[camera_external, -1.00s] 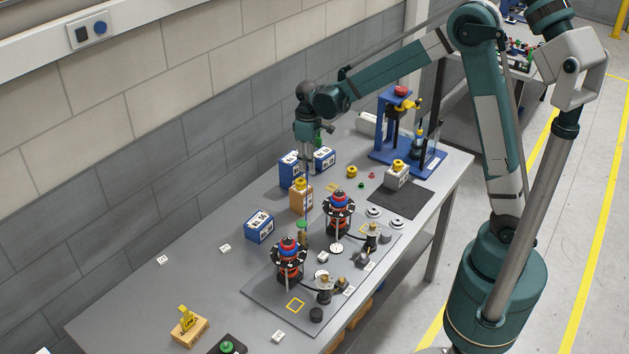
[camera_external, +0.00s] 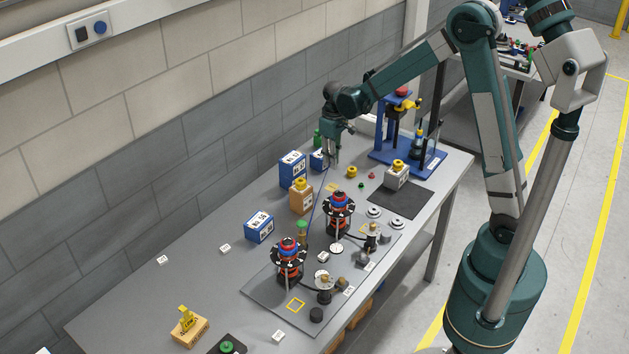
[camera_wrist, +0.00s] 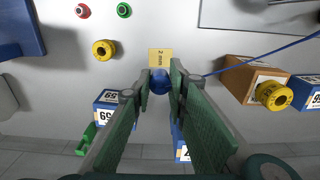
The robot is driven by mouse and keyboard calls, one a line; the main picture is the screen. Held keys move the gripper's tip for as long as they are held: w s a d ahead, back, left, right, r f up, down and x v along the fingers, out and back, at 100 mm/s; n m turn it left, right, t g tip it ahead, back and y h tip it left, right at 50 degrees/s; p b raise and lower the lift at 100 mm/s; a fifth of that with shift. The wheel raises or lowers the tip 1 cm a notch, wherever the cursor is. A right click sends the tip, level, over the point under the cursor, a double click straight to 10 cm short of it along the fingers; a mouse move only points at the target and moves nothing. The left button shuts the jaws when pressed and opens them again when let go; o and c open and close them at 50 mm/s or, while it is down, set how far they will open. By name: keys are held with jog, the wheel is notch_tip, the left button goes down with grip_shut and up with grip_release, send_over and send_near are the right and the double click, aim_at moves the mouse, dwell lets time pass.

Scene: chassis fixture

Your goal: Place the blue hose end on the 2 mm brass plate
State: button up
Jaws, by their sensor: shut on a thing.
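My gripper (camera_wrist: 159,88) is shut on the blue hose end (camera_wrist: 160,80), a round blue piece between the fingertips. The blue hose (camera_wrist: 262,56) runs off from it to the right in the wrist view. The brass plate (camera_wrist: 160,56), a small yellow rectangle marked 2 mm, shows just beyond the hose end, which appears to cover its near edge. In the external view my gripper (camera_external: 332,160) hangs above the back part of the bench, and the plate (camera_external: 332,187) lies below it. I cannot tell the exact height of the hose end over the bench.
A wooden block with a yellow knob (camera_wrist: 257,82) stands to the right in the wrist view. A yellow ring (camera_wrist: 103,50) lies to the left. Blue boxes (camera_external: 291,168) stand close to my gripper. The blue stand (camera_external: 408,155) is to its right, the dark mat (camera_external: 400,200) nearer.

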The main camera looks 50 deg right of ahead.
jog(key=shift+f, duration=0.25)
send_over(332, 187)
jog(key=shift+f, duration=3.15)
jog(key=shift+f, duration=0.1)
jog(key=shift+f, duration=1.8)
jog(key=shift+f, duration=0.15)
jog(key=o, duration=0.9)
jog(key=shift+r, duration=0.2)
